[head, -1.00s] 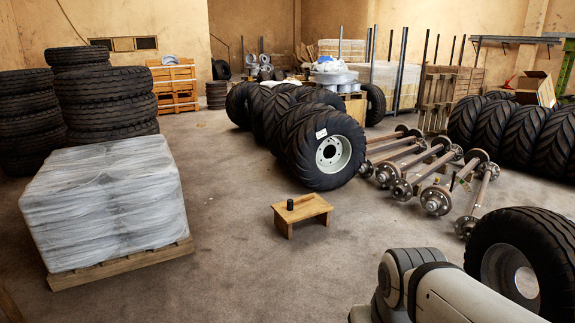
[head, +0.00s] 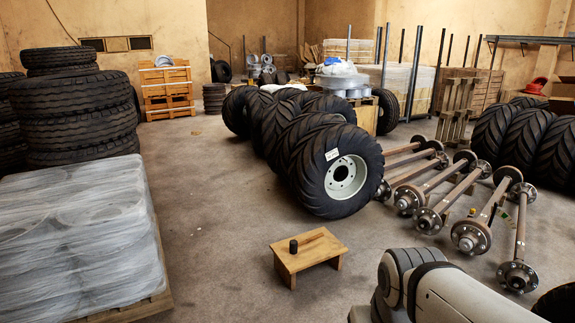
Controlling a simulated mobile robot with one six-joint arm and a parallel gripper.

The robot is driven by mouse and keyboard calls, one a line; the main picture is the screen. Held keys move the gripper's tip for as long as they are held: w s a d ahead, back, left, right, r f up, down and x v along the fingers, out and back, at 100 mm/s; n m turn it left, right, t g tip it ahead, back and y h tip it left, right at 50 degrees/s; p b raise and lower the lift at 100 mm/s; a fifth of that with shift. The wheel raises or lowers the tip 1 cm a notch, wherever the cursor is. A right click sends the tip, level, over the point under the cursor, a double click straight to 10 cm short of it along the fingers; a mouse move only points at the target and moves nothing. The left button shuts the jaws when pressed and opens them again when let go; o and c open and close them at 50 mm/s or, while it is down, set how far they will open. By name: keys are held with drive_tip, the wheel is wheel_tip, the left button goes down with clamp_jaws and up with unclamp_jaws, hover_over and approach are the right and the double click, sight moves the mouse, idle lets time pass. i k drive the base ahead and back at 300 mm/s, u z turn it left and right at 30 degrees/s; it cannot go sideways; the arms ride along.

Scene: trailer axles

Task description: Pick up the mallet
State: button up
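The mallet has a black cylindrical head (head: 293,247) and lies on a small low wooden stool (head: 325,250) on the floor, in the lower middle of the head view. Its brown handle seems to run to the right along the stool top, hard to tell from the wood. Part of my arm (head: 440,285) shows at the lower right, to the right of the stool and nearer to me. My gripper is out of view.
A wrapped pallet (head: 85,240) stands at the left. Large tyres (head: 310,150) stand beyond the stool, and several axles (head: 470,195) lie to the right. A tyre edge (head: 558,303) shows at the lower right. The floor around the stool is clear.

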sight(293, 246)
drive_tip(key=u, duration=0.1)
drive_tip(key=i, duration=3.4)
drive_tip(key=u, duration=0.15)
